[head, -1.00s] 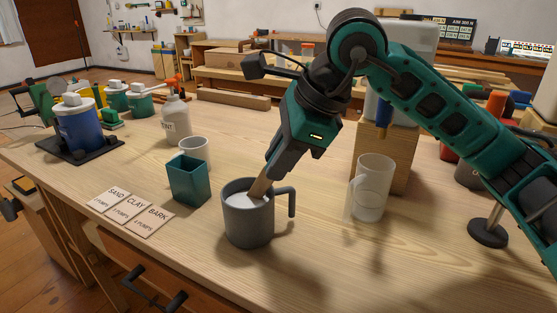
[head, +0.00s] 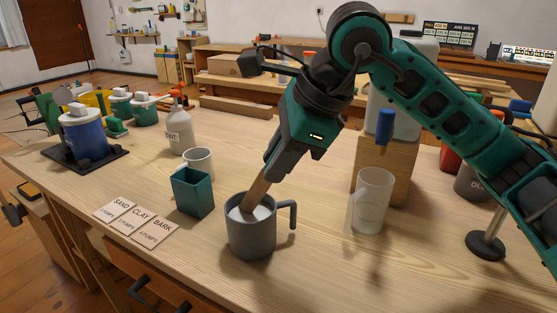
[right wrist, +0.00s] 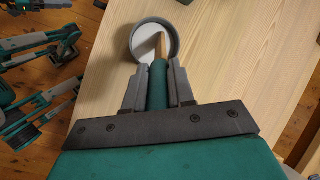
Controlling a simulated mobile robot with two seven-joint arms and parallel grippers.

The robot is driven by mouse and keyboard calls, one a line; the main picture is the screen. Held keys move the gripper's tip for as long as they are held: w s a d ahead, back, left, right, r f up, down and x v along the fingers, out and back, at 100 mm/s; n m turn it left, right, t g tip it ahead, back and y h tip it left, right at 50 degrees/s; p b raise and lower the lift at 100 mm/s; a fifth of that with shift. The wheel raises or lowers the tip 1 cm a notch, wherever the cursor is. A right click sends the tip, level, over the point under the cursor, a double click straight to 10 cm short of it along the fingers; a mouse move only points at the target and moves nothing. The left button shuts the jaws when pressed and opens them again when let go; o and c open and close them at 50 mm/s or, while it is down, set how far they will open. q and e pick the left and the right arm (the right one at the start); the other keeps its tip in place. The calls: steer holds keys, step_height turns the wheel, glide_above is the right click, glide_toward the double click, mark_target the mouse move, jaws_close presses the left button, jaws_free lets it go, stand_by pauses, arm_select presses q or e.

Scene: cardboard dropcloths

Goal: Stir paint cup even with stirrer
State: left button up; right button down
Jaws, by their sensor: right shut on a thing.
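The paint cup, a dark grey mug with a handle on its right (head: 252,238), stands upright on the workbench with white paint (head: 262,212) inside. My right gripper (head: 276,163) is above the cup, shut on the wooden stirrer (head: 257,190). The stirrer tilts down to the left and its lower end is in the white paint. In the right wrist view the fingers (right wrist: 158,90) close on the stirrer's green grip (right wrist: 157,86), with the cup (right wrist: 138,29) beyond. My left gripper is in neither view.
A teal square cup (head: 192,193) and a white cup (head: 199,162) stand left of the mug, near label cards (head: 134,220). A clear jug (head: 371,201) stands to the right, before a wooden block (head: 398,165). The bench front is clear.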

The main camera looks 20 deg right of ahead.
steer(key=shift+r+p, duration=1.35)
steer(key=shift+r, duration=0.7)
